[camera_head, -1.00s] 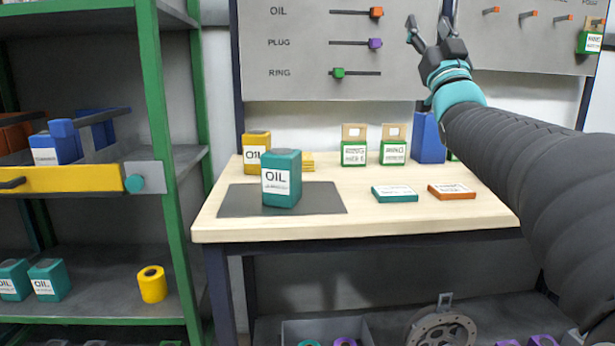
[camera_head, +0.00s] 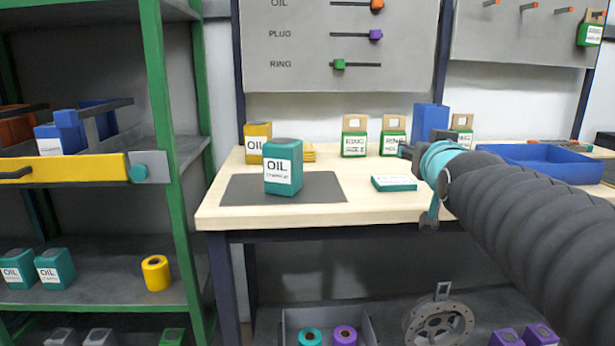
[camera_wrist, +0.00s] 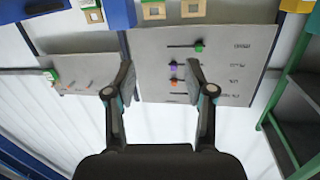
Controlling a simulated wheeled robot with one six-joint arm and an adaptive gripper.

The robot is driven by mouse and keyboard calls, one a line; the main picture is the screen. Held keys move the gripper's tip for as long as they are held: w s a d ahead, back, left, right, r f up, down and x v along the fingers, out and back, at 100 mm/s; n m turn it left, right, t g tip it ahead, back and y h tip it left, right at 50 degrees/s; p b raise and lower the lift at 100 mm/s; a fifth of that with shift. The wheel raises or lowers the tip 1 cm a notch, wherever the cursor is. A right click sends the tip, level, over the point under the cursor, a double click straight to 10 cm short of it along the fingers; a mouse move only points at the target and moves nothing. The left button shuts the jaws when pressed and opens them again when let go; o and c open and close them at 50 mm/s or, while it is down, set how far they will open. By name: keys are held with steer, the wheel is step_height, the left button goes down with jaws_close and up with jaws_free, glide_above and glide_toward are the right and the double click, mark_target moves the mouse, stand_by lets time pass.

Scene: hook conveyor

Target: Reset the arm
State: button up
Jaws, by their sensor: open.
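My arm reaches in from the right in the head view, with its teal wrist above the right part of the wooden table (camera_head: 240,217). My gripper is mostly hidden behind the wrist there. In the wrist view my gripper (camera_wrist: 158,84) shows its two fingers wide apart with nothing between them. The wrist view is upside down and faces the wall panel with the sliders (camera_wrist: 225,80). A teal OIL container (camera_head: 283,168) stands upright on the dark mat (camera_head: 325,187), well left of my wrist.
A yellow OIL container (camera_head: 257,140), a flat teal box (camera_head: 393,183) and green RING boxes (camera_head: 354,143) are on the table. A blue tray (camera_head: 560,172) lies behind my arm. A green-framed shelf (camera_head: 165,150) stands at the left.

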steer(key=s+a+f+g, duration=0.1)
steer(key=s+f+g, duration=0.2)
steer(key=s+f, duration=0.5)
steer(key=s+a+f+n+g+y, duration=0.1)
steer(key=s+f+g, duration=0.3)
steer(key=s+f, duration=0.4)
steer(key=s+a+f+g, duration=0.2)
steer(key=s+f+g, duration=0.2)
steer(key=s+f, duration=0.5)
step_height(320, 180, down, 3)
steer(key=shift+a+r+n, duration=0.2)
steer(key=shift+a+n, duration=0.05)
steer(key=shift+n, duration=0.05)
